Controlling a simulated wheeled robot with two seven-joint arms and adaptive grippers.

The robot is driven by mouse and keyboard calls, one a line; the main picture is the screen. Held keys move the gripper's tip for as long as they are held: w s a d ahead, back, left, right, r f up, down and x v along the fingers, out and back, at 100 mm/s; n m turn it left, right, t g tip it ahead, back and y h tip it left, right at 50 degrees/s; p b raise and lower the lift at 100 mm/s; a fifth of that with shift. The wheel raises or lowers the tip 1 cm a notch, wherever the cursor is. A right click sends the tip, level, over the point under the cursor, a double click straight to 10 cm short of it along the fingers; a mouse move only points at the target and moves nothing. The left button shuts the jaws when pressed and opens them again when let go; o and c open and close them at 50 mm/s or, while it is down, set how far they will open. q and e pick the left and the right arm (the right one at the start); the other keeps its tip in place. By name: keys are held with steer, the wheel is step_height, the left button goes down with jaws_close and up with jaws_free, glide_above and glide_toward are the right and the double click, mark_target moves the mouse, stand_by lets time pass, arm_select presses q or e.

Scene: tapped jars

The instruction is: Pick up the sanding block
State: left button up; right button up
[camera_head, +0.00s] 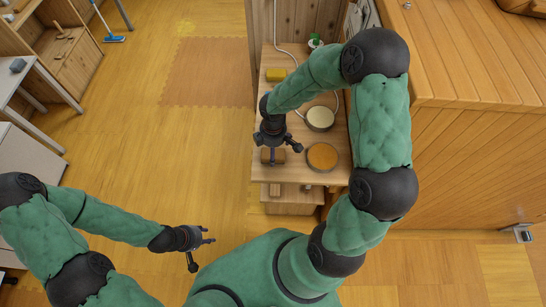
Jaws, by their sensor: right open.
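A small brown block (279,156), which looks like the sanding block, lies on the wooden table (334,172) near its left edge. My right gripper (282,152) is open right above it, with its fingers spread and partly covering it. I cannot tell whether the fingers touch the block. A yellow block (276,74) lies further back on the same table. My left gripper (203,252) is open and empty over the floor, left of and in front of the table.
Two round containers, one with cream contents (320,117) and one with orange contents (322,156), stand right of my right gripper. A green and white object (316,42) and a pale cord are at the back. A wooden wall (460,130) bounds the right. Open floor lies left.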

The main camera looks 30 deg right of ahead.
step_height(320, 180, down, 2)
steer(key=shift+b, duration=0.3)
steer(key=c, duration=1.3)
steer(key=shift+o, duration=0.2)
steer(key=shift+r, duration=0.1)
steer(key=shift+r+p, duration=0.55)
steer(key=shift+r, duration=0.15)
step_height(320, 180, up, 2)
steer(key=shift+s+d+r+p, duration=0.1)
steer(key=shift+r+p, duration=0.15)
steer(key=shift+p, duration=0.5)
steer(key=s+r+p, duration=0.1)
steer(key=s+d+r, duration=0.1)
steer(key=r, duration=0.1)
steer(key=s+d+r+p, duration=0.1)
steer(key=s+r, duration=0.1)
steer(key=shift+d+r+p, duration=0.1)
steer(key=shift+r+p, duration=0.1)
steer(key=shift+p, duration=0.1)
steer(key=s+d+r+p, duration=0.2)
steer(key=s+d+r, duration=0.1)
steer(key=s, duration=0.5)
steer(key=shift+d+r+p, duration=0.35)
steer(key=shift+d, duration=0.3)
